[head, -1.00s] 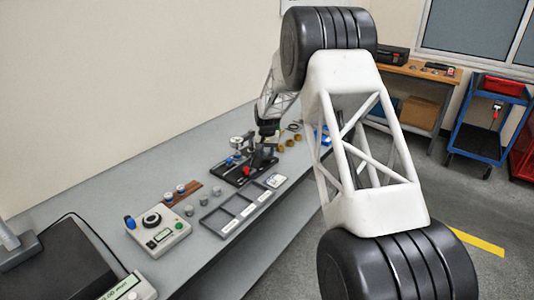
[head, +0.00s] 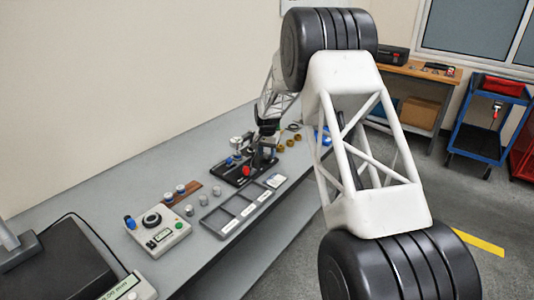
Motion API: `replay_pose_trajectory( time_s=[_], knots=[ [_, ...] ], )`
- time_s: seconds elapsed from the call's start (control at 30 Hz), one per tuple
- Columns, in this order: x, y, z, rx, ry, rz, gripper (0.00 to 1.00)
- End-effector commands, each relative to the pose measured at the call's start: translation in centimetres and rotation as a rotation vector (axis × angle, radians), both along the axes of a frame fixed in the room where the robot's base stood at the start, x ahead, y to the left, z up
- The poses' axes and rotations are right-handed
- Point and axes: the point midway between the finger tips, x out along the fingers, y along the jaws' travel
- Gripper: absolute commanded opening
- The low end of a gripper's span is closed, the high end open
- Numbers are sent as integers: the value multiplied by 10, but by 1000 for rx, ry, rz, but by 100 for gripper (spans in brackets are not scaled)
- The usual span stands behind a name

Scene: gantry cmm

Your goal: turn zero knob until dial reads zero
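My gripper (head: 264,146) is small and far off at the end of my arm, pointing down over the right part of a black fixture (head: 232,177). Its fingers are dark against the dark fixture, so I cannot tell whether they are open or touch anything. A red knob (head: 246,171) sits at the fixture's front, just left of and below the gripper. A small round silver part (head: 236,142), possibly the dial, stands at the fixture's back with a blue part (head: 233,160) below it. No reading is legible, and I cannot tell which knob is the zero knob.
A grey compartment tray (head: 243,209) lies in front of the fixture. A control box (head: 172,243) with a black dial and green display stands nearer. Several silver cylinders stand between them. Brass parts (head: 290,143) lie right of the gripper.

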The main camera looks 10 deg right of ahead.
Motion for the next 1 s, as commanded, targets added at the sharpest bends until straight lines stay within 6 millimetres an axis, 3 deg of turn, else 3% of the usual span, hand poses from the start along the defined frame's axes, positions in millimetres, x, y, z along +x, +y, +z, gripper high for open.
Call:
replay_pose_trajectory(
  time_s=[0.1,0.53,1.0],
  knots=[
    [0,0,-1,0,1,0,59],
    [0,0,6,0,0,1,59],
    [0,0,59,0,0,0,59]
  ],
)
